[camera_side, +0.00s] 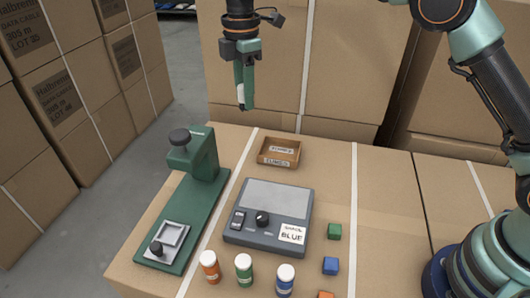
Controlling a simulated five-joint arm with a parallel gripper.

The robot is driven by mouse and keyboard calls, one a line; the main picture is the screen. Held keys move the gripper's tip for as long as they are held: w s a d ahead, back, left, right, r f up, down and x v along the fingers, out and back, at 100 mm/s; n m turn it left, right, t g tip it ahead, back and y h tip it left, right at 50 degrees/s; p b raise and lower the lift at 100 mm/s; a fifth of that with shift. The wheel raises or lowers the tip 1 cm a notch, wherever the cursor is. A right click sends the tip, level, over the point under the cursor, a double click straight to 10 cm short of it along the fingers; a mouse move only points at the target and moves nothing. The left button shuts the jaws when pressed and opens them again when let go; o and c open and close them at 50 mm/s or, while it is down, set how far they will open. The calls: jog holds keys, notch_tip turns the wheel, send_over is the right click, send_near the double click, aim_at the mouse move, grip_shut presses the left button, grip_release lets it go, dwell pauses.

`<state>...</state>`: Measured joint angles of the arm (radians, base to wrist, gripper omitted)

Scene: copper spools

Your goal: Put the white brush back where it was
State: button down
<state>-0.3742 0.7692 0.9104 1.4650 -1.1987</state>
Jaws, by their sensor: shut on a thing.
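My gripper (244,100) hangs in the air at the top middle, pointing down, above and behind the far edge of the cardboard-box work surface. It is shut on a small white thing, which I take for the white brush (240,92); only a little of it shows between the fingers. The rest of it is hidden by the fingers, so its shape and tilt cannot be told. A small wooden tray (264,152) with pale labels sits on the surface below and to the right of my gripper.
A green press (192,205) stands at the left. A grey device (268,214) with a knob and a BLUE label is in the middle. Orange (209,267), green (243,269) and blue (285,280) capped bottles stand in front. Small coloured cubes (334,231) lie at the right. Stacked cartons stand behind.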

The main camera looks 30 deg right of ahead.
aim_at(249, 174)
notch_tip(249, 174, down, 20)
jog(key=shift+r, duration=0.1)
dwell(0.5)
jog(key=c, duration=0.6)
grip_release()
